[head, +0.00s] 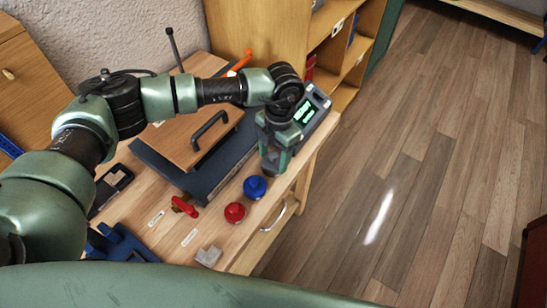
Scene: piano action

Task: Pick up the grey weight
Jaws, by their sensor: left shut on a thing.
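My left gripper (275,160) reaches in from the left and points down over the right edge of the workbench, just behind the blue knobbed weight (255,187). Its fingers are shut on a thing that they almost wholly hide. It seems to be the grey weight, in line with the blue one and the red knobbed weight (235,212). I cannot tell whether it touches the bench or is lifted. My right gripper is not in view.
A device with a green display (311,107) stands close behind the gripper. A dark slab (225,172) bears a wooden board with a black handle (208,128). A red-handled item (184,206), a small grey block (208,256) and a blue part (120,243) lie nearer. Open floor is right.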

